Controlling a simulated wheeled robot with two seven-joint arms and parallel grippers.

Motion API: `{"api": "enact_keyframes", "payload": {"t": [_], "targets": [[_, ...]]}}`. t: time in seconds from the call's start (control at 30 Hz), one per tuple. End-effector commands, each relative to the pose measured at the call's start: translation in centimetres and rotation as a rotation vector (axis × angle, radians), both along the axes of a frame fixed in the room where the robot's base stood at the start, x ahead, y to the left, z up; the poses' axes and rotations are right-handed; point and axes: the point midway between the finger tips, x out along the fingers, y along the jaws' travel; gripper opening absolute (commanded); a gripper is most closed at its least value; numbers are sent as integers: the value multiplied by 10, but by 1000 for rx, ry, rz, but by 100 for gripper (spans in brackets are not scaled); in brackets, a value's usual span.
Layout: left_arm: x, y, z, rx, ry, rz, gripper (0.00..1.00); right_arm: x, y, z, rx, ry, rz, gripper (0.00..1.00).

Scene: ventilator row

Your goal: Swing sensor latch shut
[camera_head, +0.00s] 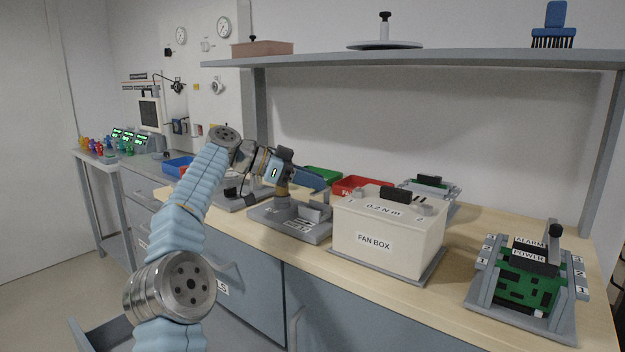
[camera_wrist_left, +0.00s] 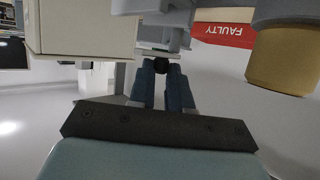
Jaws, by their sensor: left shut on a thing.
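My left gripper (camera_head: 325,186) reaches from the left over the grey sensor fixture (camera_head: 278,224), beside the fan box. In the left wrist view its two blue fingers (camera_wrist_left: 165,84) are shut around a small dark round knob (camera_wrist_left: 162,66), which looks like the latch's handle. A grey part (camera_wrist_left: 155,30) of the fixture lies just beyond the fingertips. A tan cylinder (camera_wrist_left: 285,60) stands to the right there. The latch's exact angle is hidden by the gripper in the head view. My right gripper is out of view.
The cream fan box (camera_head: 385,235) stands close to the right of my left gripper. A red bin (camera_head: 362,187) and a green bin (camera_head: 322,177) stand behind. A green circuit board in a holder (camera_head: 525,290) is farther right. A shelf (camera_head: 420,60) runs above.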

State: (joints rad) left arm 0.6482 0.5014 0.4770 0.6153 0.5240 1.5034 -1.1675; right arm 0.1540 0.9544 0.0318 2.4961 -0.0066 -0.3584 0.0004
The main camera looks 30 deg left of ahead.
Motion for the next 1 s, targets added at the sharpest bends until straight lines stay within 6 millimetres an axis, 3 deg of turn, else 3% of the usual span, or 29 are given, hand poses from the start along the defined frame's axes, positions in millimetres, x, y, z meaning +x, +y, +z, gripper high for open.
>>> {"api": "enact_keyframes", "payload": {"t": [0.6,0.63,0.8,1.0], "targets": [[1,1,-7,3,17,-37,0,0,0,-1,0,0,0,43],[1,1,-7,3,17,-37,20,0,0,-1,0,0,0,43],[1,1,-7,2,16,-37,44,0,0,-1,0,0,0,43],[1,1,-5,2,12,-34,44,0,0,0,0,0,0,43]]}}
